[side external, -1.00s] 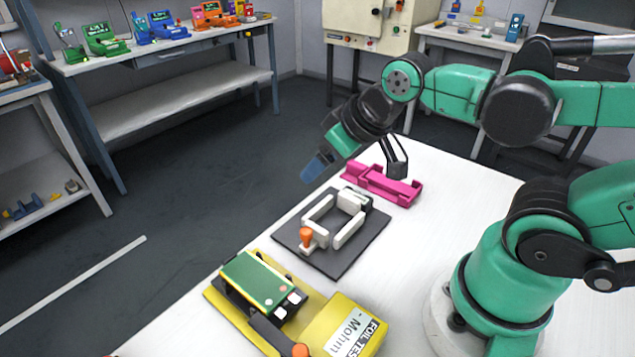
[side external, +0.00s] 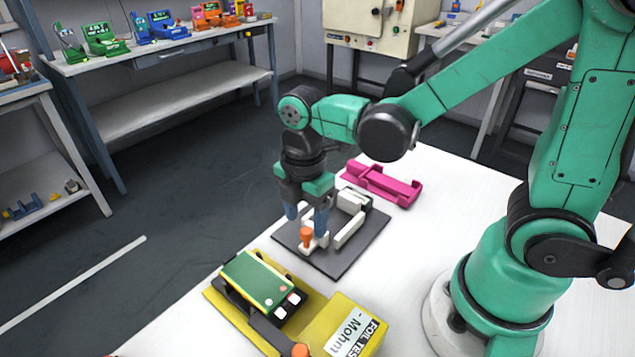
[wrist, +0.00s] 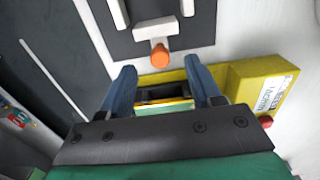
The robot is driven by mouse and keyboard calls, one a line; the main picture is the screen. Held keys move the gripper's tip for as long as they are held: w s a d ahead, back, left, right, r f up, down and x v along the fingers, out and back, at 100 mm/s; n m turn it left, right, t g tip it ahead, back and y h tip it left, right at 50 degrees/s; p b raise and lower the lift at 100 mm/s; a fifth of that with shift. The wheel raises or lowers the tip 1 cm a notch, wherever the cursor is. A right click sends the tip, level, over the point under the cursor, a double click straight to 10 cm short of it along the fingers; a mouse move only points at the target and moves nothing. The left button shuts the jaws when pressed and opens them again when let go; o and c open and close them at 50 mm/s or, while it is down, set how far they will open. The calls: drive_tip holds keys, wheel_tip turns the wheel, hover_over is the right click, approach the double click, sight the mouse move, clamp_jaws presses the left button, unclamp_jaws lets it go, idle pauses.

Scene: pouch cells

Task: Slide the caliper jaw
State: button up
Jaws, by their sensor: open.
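The caliper is a set of white bars (side external: 347,232) on a dark square plate (side external: 345,262), with an orange knob (side external: 306,236) on its near white piece. In the wrist view the orange knob (wrist: 160,56) stands at the top centre, with the white jaws (wrist: 155,28) behind it. My gripper (side external: 306,224) points down over the near part of the plate. Its blue fingers are apart and empty; in the wrist view the gripper (wrist: 158,70) has the knob between and just beyond its fingertips. The fingers hide part of the caliper in the side view.
A yellow foil tester (side external: 352,312) with a green-topped unit (side external: 258,278) stands close in front of the plate. A pink holder (side external: 382,184) lies behind it. The white table (side external: 420,235) is clear to the right.

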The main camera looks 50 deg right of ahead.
drive_tip(key=shift+f, duration=1.05)
clamp_jaws()
idle(0.7)
